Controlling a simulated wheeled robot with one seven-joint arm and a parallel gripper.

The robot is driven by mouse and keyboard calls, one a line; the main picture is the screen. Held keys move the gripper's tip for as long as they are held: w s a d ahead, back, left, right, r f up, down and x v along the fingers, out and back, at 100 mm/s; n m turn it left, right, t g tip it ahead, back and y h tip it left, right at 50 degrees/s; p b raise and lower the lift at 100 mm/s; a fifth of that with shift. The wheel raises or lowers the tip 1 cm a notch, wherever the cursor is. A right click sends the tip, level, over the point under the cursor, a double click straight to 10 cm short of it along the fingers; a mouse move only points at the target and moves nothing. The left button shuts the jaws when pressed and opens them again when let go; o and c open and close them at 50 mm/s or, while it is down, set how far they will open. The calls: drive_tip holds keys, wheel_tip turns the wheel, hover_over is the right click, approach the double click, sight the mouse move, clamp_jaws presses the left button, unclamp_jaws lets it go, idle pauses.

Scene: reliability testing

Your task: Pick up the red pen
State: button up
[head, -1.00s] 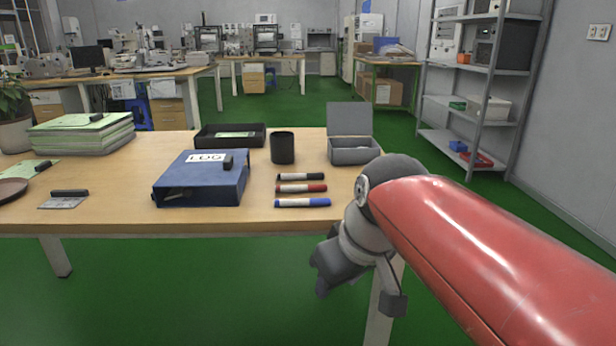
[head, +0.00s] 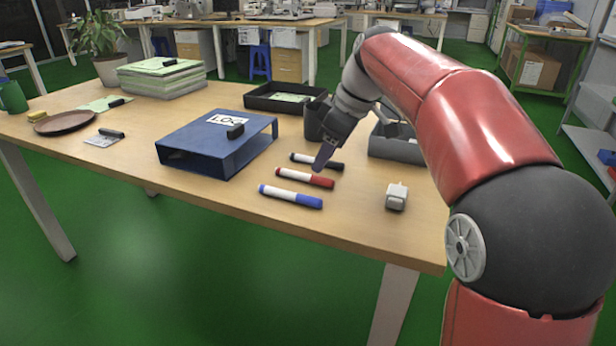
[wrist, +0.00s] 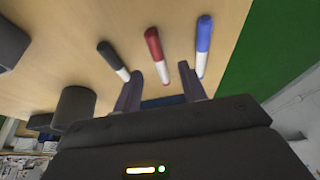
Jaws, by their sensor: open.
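The red pen (head: 304,177), red with a white section, lies on the wooden table between a black pen (head: 317,161) and a blue pen (head: 290,196). My gripper (head: 320,166) is just above the pens, near the black and red ones. In the wrist view the red pen (wrist: 157,50) lies beyond and between the two fingers of my open gripper (wrist: 162,88). The black pen (wrist: 112,58) is to its left and the blue pen (wrist: 203,42) to its right. Nothing is between the fingers that I can see.
A black cup (head: 313,122) and a grey open box (head: 392,146) are behind, partly hidden by my arm. A small white-grey object (head: 396,197) is at the right. The table (head: 230,222) is clear in front.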

sight(313, 176)
drive_tip(key=x, duration=0.5)
drive_tip(key=shift+w, duration=0.2)
clamp_jaws()
